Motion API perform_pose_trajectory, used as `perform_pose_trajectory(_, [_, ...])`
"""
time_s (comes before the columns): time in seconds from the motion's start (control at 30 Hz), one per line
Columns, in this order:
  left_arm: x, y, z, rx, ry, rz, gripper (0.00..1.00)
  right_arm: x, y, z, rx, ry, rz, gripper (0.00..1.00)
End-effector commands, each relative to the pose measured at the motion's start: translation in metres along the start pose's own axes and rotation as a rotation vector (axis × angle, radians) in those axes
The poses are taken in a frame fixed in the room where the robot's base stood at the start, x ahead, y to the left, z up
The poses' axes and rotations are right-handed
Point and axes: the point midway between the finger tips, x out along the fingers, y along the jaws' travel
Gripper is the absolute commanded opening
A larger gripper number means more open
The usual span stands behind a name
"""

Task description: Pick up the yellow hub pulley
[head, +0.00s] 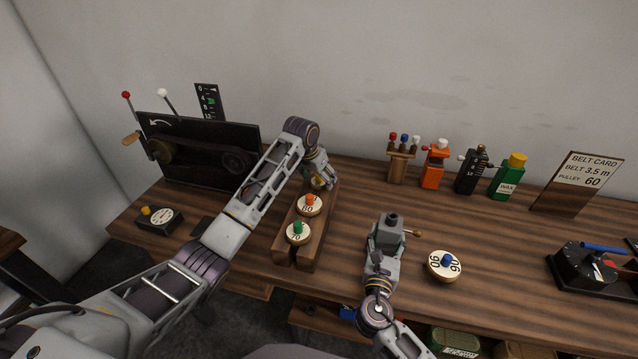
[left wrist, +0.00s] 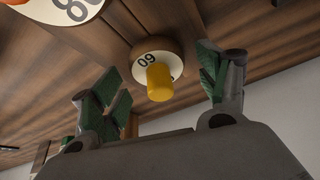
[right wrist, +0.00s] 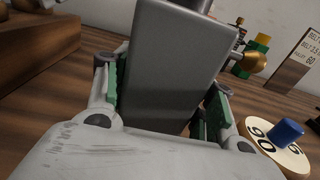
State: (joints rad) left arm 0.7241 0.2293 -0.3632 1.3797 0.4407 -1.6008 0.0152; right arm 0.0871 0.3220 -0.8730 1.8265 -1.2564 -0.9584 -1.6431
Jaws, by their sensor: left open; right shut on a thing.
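The yellow hub pulley (left wrist: 158,82) is marked 60 and sits at the far end of the wooden rack (head: 323,236). In the head view my left gripper mostly hides it. My left gripper (head: 320,180) is open above it. In the left wrist view the yellow hub lies between the spread green-padded fingers, with no visible contact. My right gripper (head: 384,258) is shut on a grey block with a brass knob (head: 388,232), which fills the middle of the right wrist view (right wrist: 172,65).
The orange hub pulley (head: 310,204) and green hub pulley (head: 298,233) sit nearer on the rack. A blue hub pulley (head: 444,265) lies right of my right gripper. Small bottles and tools, including a green wax bottle (head: 508,178), stand at the back. The black belt machine (head: 190,150) is at left.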

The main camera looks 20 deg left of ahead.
Motion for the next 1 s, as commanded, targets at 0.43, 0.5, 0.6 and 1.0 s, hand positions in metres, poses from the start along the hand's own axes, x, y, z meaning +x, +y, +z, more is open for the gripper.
perform_pose_trajectory(0.43, [0.000, 0.000, 0.000, 0.000, 0.000, 0.000, 0.35, -0.001, 0.000, -0.005, -0.002, 0.009, 0.000, 0.04])
perform_pose_trajectory(0.5, [0.000, 0.000, 0.000, 0.000, 0.000, 0.000, 0.26, -0.001, 0.000, -0.005, -0.002, 0.009, 0.000, 0.04])
perform_pose_trajectory(0.6, [-0.001, 0.000, 0.000, 0.000, 0.001, 0.000, 0.22, -0.001, 0.000, -0.005, -0.002, 0.008, 0.000, 0.04])
perform_pose_trajectory(1.0, [-0.010, 0.000, -0.005, 0.000, 0.004, 0.000, 0.22, -0.001, 0.000, -0.005, -0.002, 0.008, 0.000, 0.04])
